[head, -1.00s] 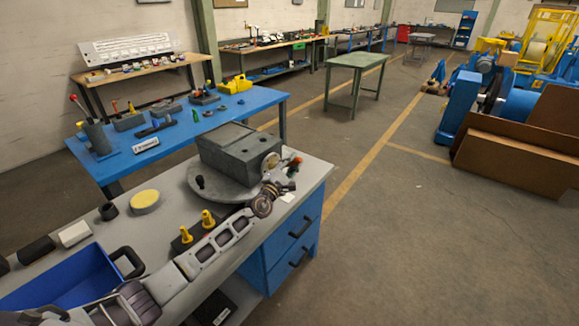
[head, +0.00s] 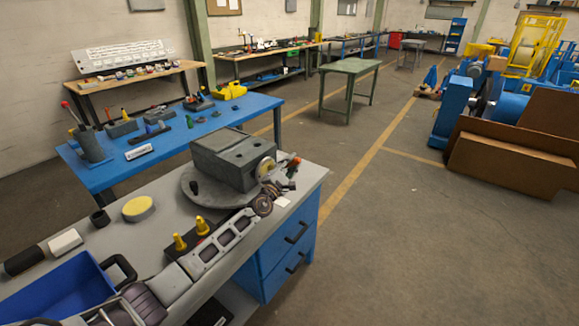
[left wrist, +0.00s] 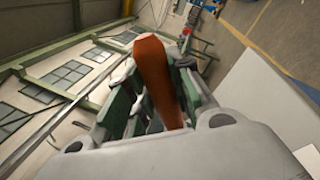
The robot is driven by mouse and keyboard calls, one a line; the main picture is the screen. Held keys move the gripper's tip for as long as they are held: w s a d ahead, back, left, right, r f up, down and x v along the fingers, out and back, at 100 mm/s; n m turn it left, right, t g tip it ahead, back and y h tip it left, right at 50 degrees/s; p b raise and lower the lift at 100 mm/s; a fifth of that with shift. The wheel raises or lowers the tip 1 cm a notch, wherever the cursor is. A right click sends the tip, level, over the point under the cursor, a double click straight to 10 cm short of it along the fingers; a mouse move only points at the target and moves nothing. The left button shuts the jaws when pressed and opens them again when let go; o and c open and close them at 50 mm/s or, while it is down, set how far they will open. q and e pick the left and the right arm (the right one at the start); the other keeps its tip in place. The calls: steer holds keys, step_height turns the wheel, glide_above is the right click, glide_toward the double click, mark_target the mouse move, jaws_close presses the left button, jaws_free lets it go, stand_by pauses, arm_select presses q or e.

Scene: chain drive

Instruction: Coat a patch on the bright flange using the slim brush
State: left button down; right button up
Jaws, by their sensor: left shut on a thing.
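My left gripper (head: 284,182) is shut on the slim brush (head: 293,161), at the right side of the grey housing. In the left wrist view the orange-brown handle of the brush (left wrist: 155,75) stands up between the fingers. The bright flange (head: 265,167) is a pale round face on the front of the grey housing (head: 228,157), just left of the gripper and partly hidden by it. I cannot tell whether the bristles touch the flange. My right gripper is not in view.
The housing sits on a round grey plate (head: 196,190) on the grey bench. A yellow round pad (head: 138,208), a black ring (head: 100,218) and a blue bin (head: 45,292) are to the left. A blue table (head: 235,110) stands behind.

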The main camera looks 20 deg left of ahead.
arm_select(q)
steer(key=shift+w+d, duration=0.15)
steer(key=shift+w, duration=0.35)
steer(key=shift+w+d+b, duration=0.35)
steer(key=shift+w+b, duration=0.25)
steer(key=shift+w, duration=0.25)
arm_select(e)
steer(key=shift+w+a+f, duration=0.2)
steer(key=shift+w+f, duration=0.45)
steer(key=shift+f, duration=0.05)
arm_select(q)
steer(key=shift+s+a, duration=0.1)
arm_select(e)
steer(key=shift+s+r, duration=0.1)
